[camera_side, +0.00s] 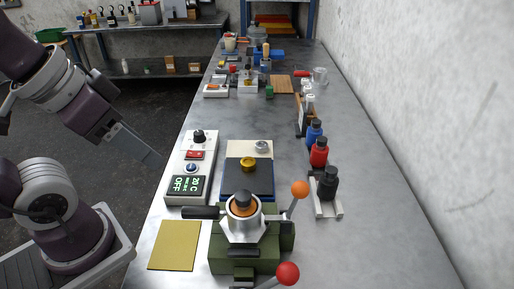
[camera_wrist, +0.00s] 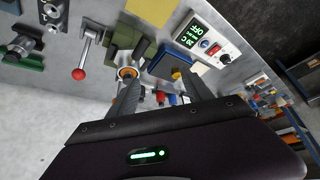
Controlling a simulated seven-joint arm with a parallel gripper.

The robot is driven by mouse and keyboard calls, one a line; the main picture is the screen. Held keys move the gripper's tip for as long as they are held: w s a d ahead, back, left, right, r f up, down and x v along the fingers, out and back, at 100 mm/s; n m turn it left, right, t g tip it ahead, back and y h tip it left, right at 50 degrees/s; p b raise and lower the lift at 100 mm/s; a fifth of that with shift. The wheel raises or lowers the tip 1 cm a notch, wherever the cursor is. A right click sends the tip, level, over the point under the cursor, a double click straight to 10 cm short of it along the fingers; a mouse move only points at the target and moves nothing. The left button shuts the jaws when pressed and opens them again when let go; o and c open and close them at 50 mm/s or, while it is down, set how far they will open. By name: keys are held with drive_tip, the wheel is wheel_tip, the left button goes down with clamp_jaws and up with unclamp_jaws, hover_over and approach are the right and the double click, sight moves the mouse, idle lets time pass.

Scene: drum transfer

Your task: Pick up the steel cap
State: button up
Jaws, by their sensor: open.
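The steel cap (camera_side: 261,146) looks like a small silver disc on a cream plate (camera_side: 240,147), behind the dark blue plate of a small block. I cannot pick it out surely in the wrist view. My gripper (camera_side: 152,156) is left of the bench's left edge in the side view, well apart from the cap. In the wrist view my gripper (camera_wrist: 158,78) shows two fingers spread wide with nothing held between them.
A control box (camera_side: 188,170) reading OFF stands left of the plates. A brass piece (camera_side: 248,164) sits on the dark blue plate (camera_side: 245,183). A green press (camera_side: 250,250) with ball-ended levers stands in front. Dark, red and blue bottles (camera_side: 319,152) stand right.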

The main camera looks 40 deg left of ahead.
drive_tip(key=shift+o, duration=0.4)
idle(0.3)
drive_tip(key=n+g+h, duration=0.4)
drive_tip(key=n+h, duration=0.5)
drive_tip(key=n, duration=0.7)
hover_over(260, 144)
drive_tip(key=s+d, duration=0.2)
drive_tip(key=s, duration=0.4)
wheel_tip(260, 144, down, 11)
drive_tip(key=w+a+f+n+t+h, duration=0.1)
drive_tip(key=a+f+n, duration=0.1)
drive_tip(key=a+f, duration=0.1)
drive_tip(key=w+a+f+n+t+h, duration=0.1)
drive_tip(key=a+f+n, duration=0.1)
drive_tip(key=f, duration=0.3)
drive_tip(key=w+a+f+n+t+h, duration=0.1)
drive_tip(key=a+f+n, duration=0.1)
drive_tip(key=a+f, duration=0.2)
drive_tip(key=shift+w+f, duration=0.25)
drive_tip(key=shift+f, duration=0.1)
drive_tip(key=shift+w+d+f+n+t+h, duration=0.1)
drive_tip(key=shift+f+n+t+h, duration=0.2)
drive_tip(key=shift+t, duration=0.1)
drive_tip(key=x, duration=0.6)
drive_tip(key=shift+d, duration=0.4)
clamp_jaws()
